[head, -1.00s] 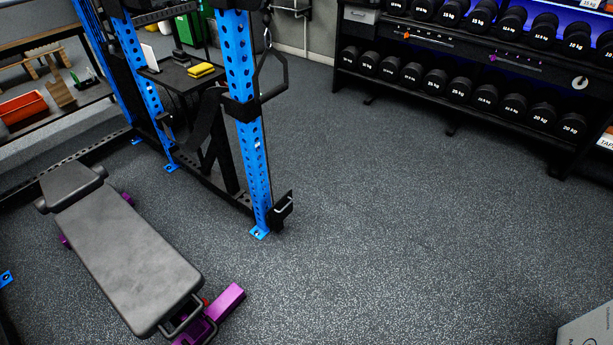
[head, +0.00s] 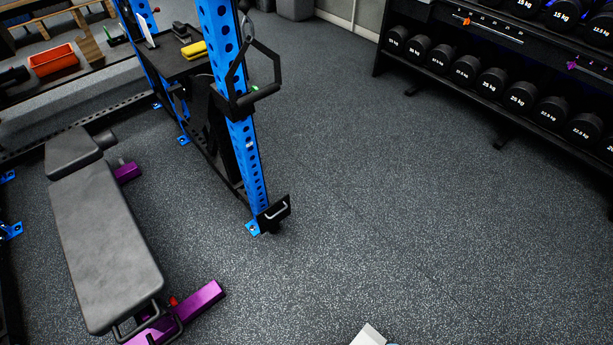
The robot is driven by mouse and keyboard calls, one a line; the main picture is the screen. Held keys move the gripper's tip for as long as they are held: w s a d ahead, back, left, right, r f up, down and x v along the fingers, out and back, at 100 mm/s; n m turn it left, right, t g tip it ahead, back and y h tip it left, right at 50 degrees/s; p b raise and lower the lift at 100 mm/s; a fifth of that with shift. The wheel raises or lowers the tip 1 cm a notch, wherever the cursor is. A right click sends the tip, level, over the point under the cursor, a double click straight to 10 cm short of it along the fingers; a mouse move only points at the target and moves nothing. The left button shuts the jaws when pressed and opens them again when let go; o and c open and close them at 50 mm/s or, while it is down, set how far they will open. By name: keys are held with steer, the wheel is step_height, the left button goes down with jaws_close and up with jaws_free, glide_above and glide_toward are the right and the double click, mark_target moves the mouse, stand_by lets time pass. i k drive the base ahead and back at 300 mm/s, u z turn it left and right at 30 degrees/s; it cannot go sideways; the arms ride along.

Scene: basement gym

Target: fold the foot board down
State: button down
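A small black plate with a pale bar handle, which looks like the foot board (head: 273,213), is at the base of the near blue rack upright (head: 243,150) in the head view. It stands raised at a tilt against the upright, not flat on the floor. Its hinge is too small to make out. My gripper is not seen. A white piece (head: 368,335) pokes in at the bottom edge; I cannot tell whether it is part of my arm.
A grey padded bench (head: 105,240) with a purple foot (head: 200,300) stands left of the plate. A black cable handle (head: 262,92) hangs on the upright. A dumbbell rack (head: 500,140) is at upper right. The speckled floor (head: 400,210) right of the plate is clear.

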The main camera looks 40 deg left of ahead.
mark_target(268, 217)
steer(key=z, duration=0.05)
steer(key=i, duration=0.95)
steer(key=u, duration=2.5)
steer(key=i, duration=0.6)
steer(key=z, duration=0.25)
steer(key=k, duration=0.6)
